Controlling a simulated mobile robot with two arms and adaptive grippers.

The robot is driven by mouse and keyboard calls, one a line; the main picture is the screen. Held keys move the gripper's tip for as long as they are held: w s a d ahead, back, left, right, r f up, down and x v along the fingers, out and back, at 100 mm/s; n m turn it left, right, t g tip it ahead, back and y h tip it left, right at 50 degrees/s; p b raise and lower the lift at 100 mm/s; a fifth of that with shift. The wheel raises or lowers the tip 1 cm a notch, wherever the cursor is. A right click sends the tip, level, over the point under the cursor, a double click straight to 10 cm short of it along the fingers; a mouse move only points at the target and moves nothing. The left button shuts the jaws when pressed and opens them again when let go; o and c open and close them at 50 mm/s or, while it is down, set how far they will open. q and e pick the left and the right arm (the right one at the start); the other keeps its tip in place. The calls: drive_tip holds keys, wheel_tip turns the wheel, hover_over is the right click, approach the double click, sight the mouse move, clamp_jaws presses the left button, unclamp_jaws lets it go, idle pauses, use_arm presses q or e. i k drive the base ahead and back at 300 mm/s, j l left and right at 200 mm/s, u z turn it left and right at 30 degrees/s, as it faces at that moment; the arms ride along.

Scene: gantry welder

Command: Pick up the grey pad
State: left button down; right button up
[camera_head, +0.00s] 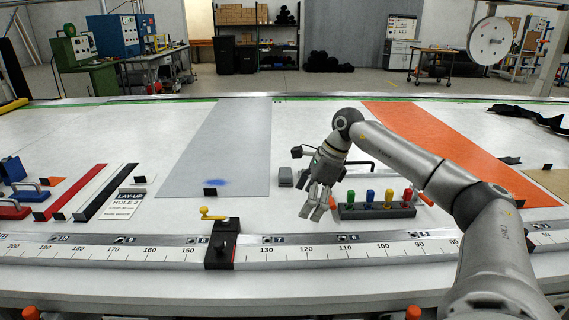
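A small grey pad (286,176) lies on the white table, just right of the large light-grey sheet. My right gripper (318,208) comes in from the right and points down over the table, to the right of the pad and nearer the front. Its fingers look spread, with nothing seen between them. The gripper is apart from the pad. My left gripper is not in this view.
A dark rack (376,211) of colored-handled tools stands close to the right of my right gripper. A ruler rail (300,253) with a black stop and yellow lever (213,214) runs along the front. An orange strip (450,150) lies at right.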

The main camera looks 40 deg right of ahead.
sight(286, 177)
drive_tip(key=i+l, duration=0.8)
drive_tip(key=l, duration=0.25)
